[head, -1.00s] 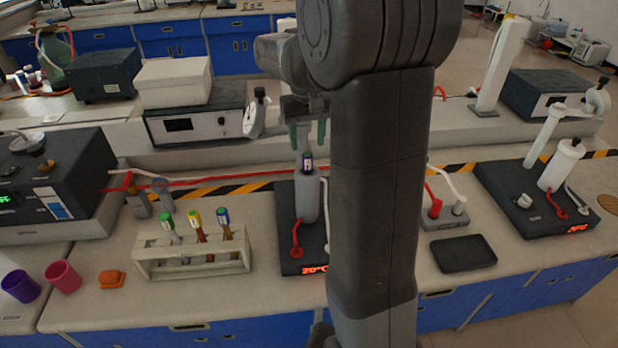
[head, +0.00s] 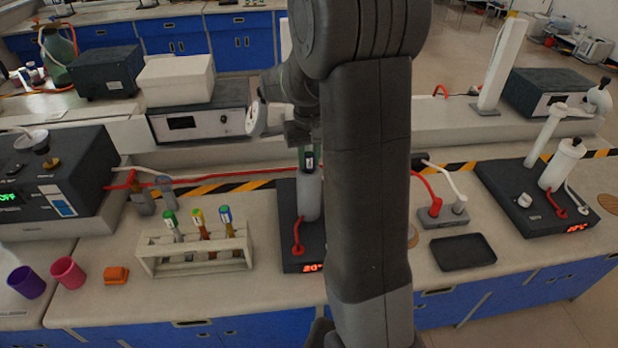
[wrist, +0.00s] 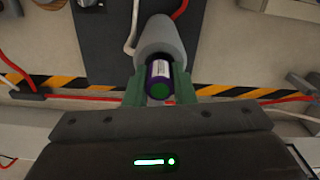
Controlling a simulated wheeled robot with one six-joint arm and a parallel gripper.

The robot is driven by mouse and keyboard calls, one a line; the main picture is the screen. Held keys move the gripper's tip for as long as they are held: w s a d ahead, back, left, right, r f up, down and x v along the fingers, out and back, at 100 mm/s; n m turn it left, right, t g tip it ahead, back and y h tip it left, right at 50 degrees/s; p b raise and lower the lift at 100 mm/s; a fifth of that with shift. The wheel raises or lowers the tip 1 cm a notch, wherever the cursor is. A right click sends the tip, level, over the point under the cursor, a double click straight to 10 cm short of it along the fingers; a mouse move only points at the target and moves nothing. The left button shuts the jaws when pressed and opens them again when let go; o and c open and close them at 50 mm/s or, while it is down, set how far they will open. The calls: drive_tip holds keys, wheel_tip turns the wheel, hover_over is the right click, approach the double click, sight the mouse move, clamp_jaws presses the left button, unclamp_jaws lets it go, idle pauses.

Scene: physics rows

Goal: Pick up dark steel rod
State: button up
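In the head view my gripper (head: 310,156) is at the cylinder's top, partly hidden by my arm.
A rack (head: 195,252) with 3 capped tubes stands left of the dark heater base (head: 287,222). An orange block (head: 116,275) and pink cup (head: 68,273) are further left. A black tray (head: 462,251) lies right of my arm. Red and white cables run behind.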

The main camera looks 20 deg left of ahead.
clamp_jaws()
drive_tip(key=shift+r, duration=0.15)
wheel_tip(320, 180, up, 18)
drive_tip(key=shift+b, duration=0.4)
drive_tip(key=shift+o, duration=0.5)
unclamp_jaws()
clamp_jaws()
